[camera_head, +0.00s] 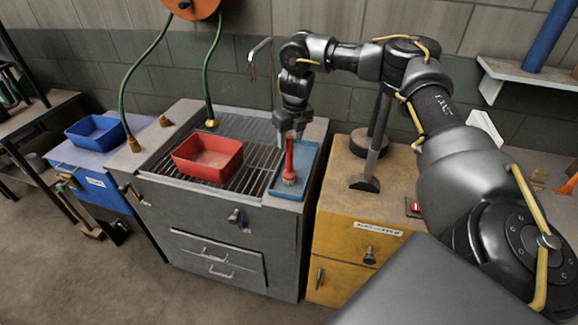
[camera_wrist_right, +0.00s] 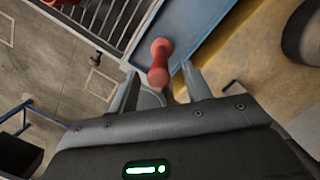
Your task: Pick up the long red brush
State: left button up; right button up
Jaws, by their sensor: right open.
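The long red brush (camera_head: 289,160) stands upright, bristle end down, in the blue tray (camera_head: 309,158) at the right of the grey grated bench. Its handle points up towards my right gripper (camera_head: 290,133), which hangs over it. In the right wrist view, the brush's red handle (camera_wrist_right: 159,62) shows just beyond and between the parted fingers of the right gripper (camera_wrist_right: 160,88). The gripper is open, and I cannot tell whether a finger touches the handle. The bristle end is hidden in the wrist view. My left gripper is out of view.
A red bin (camera_head: 208,157) sits on the grate left of the tray. A thin tap (camera_head: 262,50) rises behind the bench. A yellow cabinet (camera_head: 345,215) stands close on the right, and a blue bin (camera_head: 95,131) is at far left.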

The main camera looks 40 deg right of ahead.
aim_at(290, 149)
jog(key=f+p, duration=0.2)
jog(key=f, duration=0.2)
jog(key=shift+w+f, duration=0.15)
jog(key=shift+w, duration=0.05)
jog(key=shift+w+f, duration=0.1)
jog(key=shift+f, duration=0.25)
jog(key=shift+r, duration=0.1)
jog(key=shift+c, duration=0.4)
grip_shut()
